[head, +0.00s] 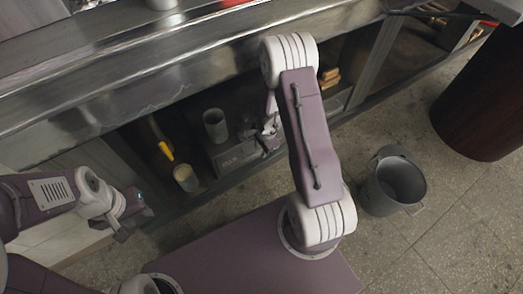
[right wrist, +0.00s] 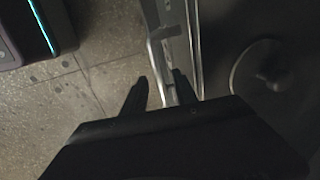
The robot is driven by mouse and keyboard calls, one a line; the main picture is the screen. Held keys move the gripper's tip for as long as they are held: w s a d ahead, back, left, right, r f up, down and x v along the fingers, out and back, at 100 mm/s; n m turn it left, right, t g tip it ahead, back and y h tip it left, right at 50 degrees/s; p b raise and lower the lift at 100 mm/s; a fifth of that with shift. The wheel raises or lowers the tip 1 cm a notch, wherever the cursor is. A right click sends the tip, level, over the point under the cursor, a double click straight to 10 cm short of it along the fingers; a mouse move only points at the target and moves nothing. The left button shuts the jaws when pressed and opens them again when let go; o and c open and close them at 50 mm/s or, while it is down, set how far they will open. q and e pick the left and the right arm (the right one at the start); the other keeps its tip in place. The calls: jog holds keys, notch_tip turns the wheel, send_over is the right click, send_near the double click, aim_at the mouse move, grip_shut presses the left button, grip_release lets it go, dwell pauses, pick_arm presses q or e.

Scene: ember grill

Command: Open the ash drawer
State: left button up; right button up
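The ash drawer (head: 236,156) looks like a low grey metal box front under the counter in the head view, partly hidden by my right arm. My right gripper (head: 268,143) is at its right end. In the right wrist view a pale metal bar, apparently the drawer's handle (right wrist: 157,50), runs along a metal edge. The two dark fingers of my right gripper (right wrist: 160,92) stand apart, with the bar's near end between or just beyond them; contact cannot be told. My left gripper (head: 126,229) is at the lower left, away from the drawer; its finger gap is unclear.
A grey cup (head: 215,126) and a tan cup (head: 186,178) stand on the low shelf near a yellow-handled tool (head: 165,150). A grey bucket (head: 394,186) stands on the floor at right. The steel counter (head: 150,75) overhangs the shelf. Floor before the drawer is clear.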

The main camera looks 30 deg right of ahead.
grip_shut()
dwell(1.4)
